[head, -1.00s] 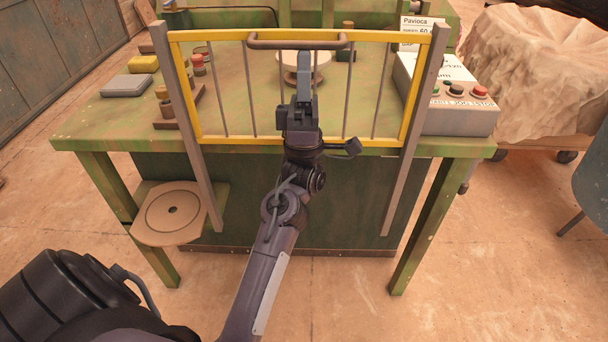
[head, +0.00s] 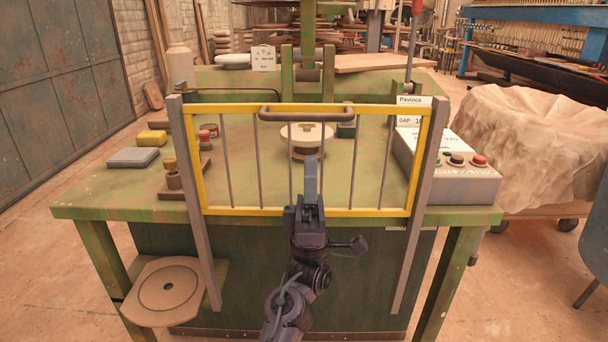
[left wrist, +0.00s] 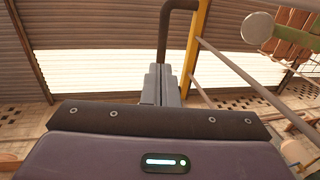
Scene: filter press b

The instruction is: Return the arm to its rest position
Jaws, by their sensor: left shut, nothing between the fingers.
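My left gripper (head: 311,166) is in front of the yellow-framed guard gate (head: 300,211), below the gate's grey handle (head: 310,116). Its fingers are closed together with nothing between them, and they appear apart from the handle in the head view. In the left wrist view the shut fingers (left wrist: 161,78) point toward a dark bar and the yellow frame (left wrist: 195,50). My right gripper is in neither view.
The green table (head: 100,195) stands behind the gate between two grey posts. A control box (head: 445,175) with buttons is on its right. A round disc sits on a low shelf (head: 165,290) at left. A cloth-covered pile (head: 535,150) stands at right.

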